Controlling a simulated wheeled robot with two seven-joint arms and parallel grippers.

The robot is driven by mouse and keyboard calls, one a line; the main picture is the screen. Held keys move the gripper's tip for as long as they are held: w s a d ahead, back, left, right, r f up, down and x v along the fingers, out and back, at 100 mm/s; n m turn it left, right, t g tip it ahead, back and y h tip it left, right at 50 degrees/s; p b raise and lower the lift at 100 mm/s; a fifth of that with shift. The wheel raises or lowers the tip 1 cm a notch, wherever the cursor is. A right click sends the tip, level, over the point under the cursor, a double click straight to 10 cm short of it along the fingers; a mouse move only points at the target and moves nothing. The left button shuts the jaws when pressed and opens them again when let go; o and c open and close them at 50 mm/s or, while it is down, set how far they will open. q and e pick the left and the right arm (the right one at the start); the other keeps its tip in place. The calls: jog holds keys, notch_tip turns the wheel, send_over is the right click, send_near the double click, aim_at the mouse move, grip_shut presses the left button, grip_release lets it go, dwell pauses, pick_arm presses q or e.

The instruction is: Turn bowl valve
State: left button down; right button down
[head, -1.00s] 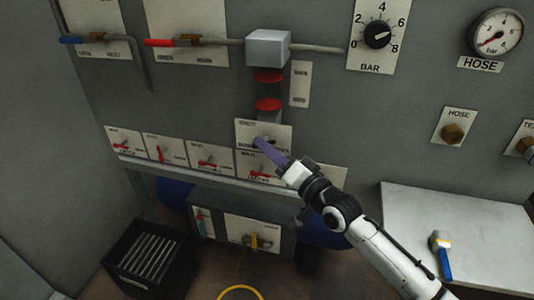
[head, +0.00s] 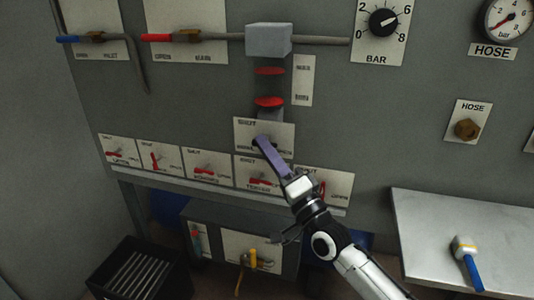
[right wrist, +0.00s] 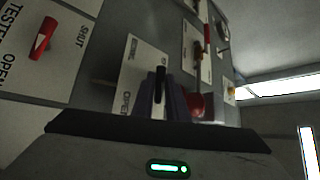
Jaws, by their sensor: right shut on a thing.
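The valve plate (head: 281,128) is a small white label plate below the bowl with two red discs (head: 269,102), under a grey block. A dark lever handle (right wrist: 160,84) stands out from this plate in the right wrist view. My right gripper (head: 262,144), with purple fingers, is at the plate. In the right wrist view its fingers (right wrist: 160,97) are shut around the black handle, one on each side. The fingers hide most of the handle in the head view. My left gripper is not in view.
A row of plates with red levers (head: 206,168) runs just below and left, along a ledge. A pressure knob (head: 383,22) and a brown hose fitting (head: 466,129) are at right. A grey shelf (head: 425,225) holds a blue-handled brush (head: 466,258). A black crate (head: 110,285) stands at lower left.

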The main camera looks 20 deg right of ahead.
jog(key=c, duration=1.7)
grip_release()
jog(key=shift+c, duration=0.2)
jog(key=v, duration=1)
jog(key=shift+s, duration=0.2)
jog(key=shift+d, duration=0.1)
